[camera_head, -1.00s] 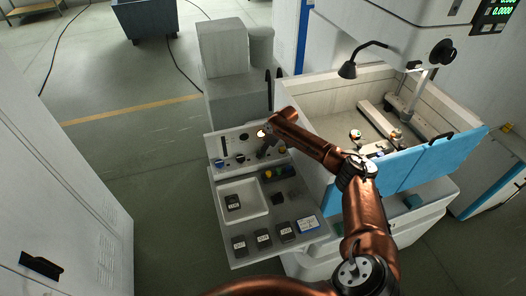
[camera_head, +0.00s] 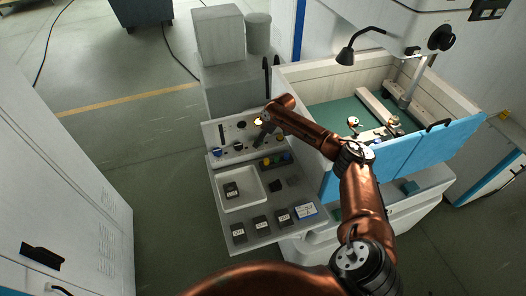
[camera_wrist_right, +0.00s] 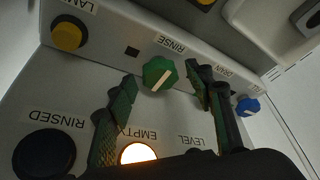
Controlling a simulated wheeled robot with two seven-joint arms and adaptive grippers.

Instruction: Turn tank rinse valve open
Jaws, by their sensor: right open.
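In the right wrist view a green knob (camera_wrist_right: 159,73) with a white pointer line sits beside the upside-down label RINSE. Its pointer is tilted in the picture. My right gripper (camera_wrist_right: 164,88) is open, with one finger on each side of the knob; I cannot tell whether they touch it. In the head view my right gripper (camera_head: 262,134) is over the sloped control panel (camera_head: 229,133), and the green knob cannot be made out. The wash tank (camera_head: 335,118) stands right of the panel, with a green floor or liquid. My left gripper is not in view.
An amber lamp (camera_wrist_right: 138,153) glows near the label EMPTY. A yellow button (camera_wrist_right: 67,36), a black round part (camera_wrist_right: 44,152) by RINSED and a blue knob (camera_wrist_right: 248,106) surround the knob. Below the panel, a white tray (camera_head: 222,203) and several dark blocks lie on the shelf.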

